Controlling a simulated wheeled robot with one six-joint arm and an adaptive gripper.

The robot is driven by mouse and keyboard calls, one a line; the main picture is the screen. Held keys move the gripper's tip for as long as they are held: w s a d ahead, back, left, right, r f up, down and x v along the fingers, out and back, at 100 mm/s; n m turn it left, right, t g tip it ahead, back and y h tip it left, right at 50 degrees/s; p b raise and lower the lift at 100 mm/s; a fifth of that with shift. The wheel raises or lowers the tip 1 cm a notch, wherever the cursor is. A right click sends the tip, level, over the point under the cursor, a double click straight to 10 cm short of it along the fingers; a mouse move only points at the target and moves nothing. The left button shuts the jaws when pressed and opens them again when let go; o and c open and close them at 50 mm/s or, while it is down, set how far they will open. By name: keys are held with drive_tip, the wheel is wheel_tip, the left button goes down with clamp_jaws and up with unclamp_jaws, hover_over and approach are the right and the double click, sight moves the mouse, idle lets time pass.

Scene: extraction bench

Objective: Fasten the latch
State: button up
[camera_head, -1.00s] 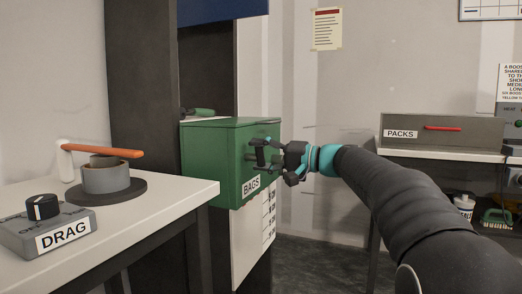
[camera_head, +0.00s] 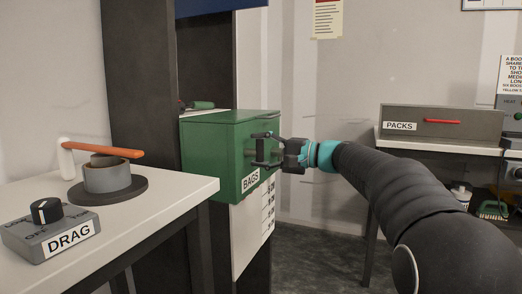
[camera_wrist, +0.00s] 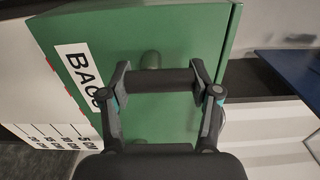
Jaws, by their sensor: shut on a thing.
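A green box (camera_head: 215,150) labelled BAGS is mounted on a dark frame in the middle of the head view. Its green front (camera_wrist: 190,30) fills much of the wrist view. A dark crosswise bar (camera_wrist: 160,78) is at this front, with a rounded green knob behind it. I cannot tell for sure that the bar is the latch. My gripper (camera_head: 260,150) is at the box's right-hand face. In the wrist view my gripper's fingers (camera_wrist: 160,82) stand at both ends of the bar, shut on it. The fingers partly hide how the bar meets the box.
A white table (camera_head: 160,205) at left bears a grey DRAG box (camera_head: 50,232) with a black knob and a grey cylinder with an orange lever (camera_head: 115,151). A grey PACKS box (camera_head: 440,118) stands on a bench at right. The floor between is clear.

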drive_tip(key=o, duration=1.2)
drive_tip(key=shift+c, duration=0.2)
drive_tip(key=v, duration=1.2)
